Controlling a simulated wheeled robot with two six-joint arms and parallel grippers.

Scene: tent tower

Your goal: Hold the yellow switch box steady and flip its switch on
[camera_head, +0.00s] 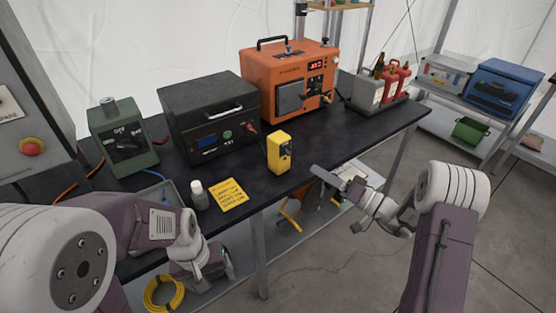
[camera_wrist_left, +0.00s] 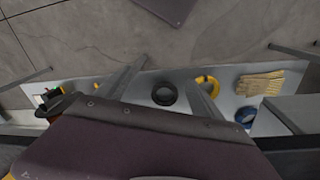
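The yellow switch box (camera_head: 274,154) stands upright near the front edge of the black table. Its dark switch panel (camera_head: 286,149) is on the right-hand face; the switch position is too small to tell. My left gripper (camera_head: 203,268) is below and left of the box in the picture, in front of the table edge. In the left wrist view its two fingers (camera_wrist_left: 163,90) are spread apart with nothing between them. My right gripper (camera_head: 328,178) is just right of the box, apart from it, pointing left. Its finger gap is not clear. Neither gripper touches the box.
Behind stand a black unit (camera_head: 208,120), an orange unit (camera_head: 275,90) and a green box (camera_head: 122,140). A lower shelf holds a yellow cable coil (camera_head: 164,292).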

